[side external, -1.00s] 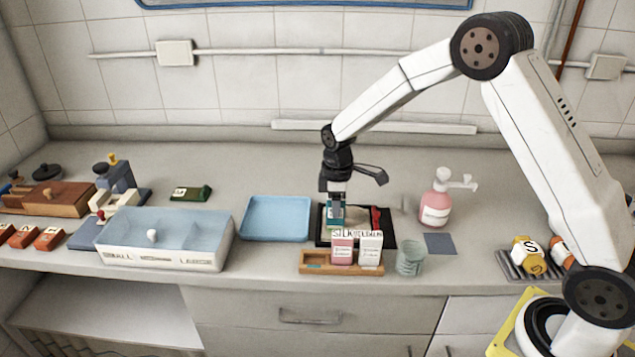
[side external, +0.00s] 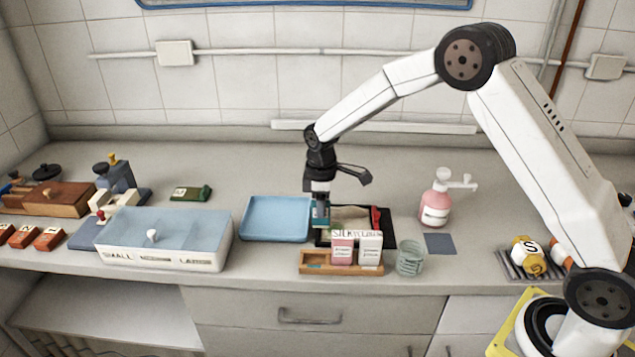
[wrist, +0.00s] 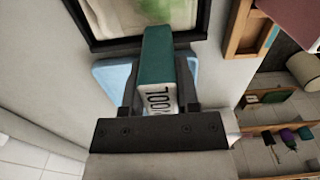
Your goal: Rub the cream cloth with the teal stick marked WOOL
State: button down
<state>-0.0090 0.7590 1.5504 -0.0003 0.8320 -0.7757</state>
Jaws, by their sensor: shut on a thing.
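My gripper (side external: 320,203) is shut on the teal stick (wrist: 165,55), whose white end reads WOOL in the wrist view. The stick (side external: 320,215) points down at the left end of a black-rimmed tray (side external: 391,230). The cream cloth (side external: 350,214) lies in this tray, to the right of the stick. In the wrist view the cloth (wrist: 130,12) shows a green smear beyond the stick's tip. Whether the tip touches cloth or rim I cannot tell. Boxes in front hide part of the tray.
A wooden rack (side external: 312,268) with a pink and a white box stands in front of the tray. A blue tray (side external: 275,220) lies close on the left. A glass beaker (side external: 409,258) and a pink pump bottle (side external: 436,208) stand on the right. Counter behind is clear.

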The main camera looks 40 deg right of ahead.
jog(key=shift+s+d+r, duration=0.1)
jog(key=shift+s+d, duration=0.3)
jog(key=shift+d, duration=0.05)
jog(key=shift+s+d, duration=0.8)
jog(key=shift+s+d, duration=0.1)
jog(key=shift+s+d, duration=1.1)
jog(key=shift+s, duration=0.05)
jog(key=shift+s+a, duration=0.55)
jog(key=shift+w+a, duration=1.2)
jog(key=shift+w, duration=0.05)
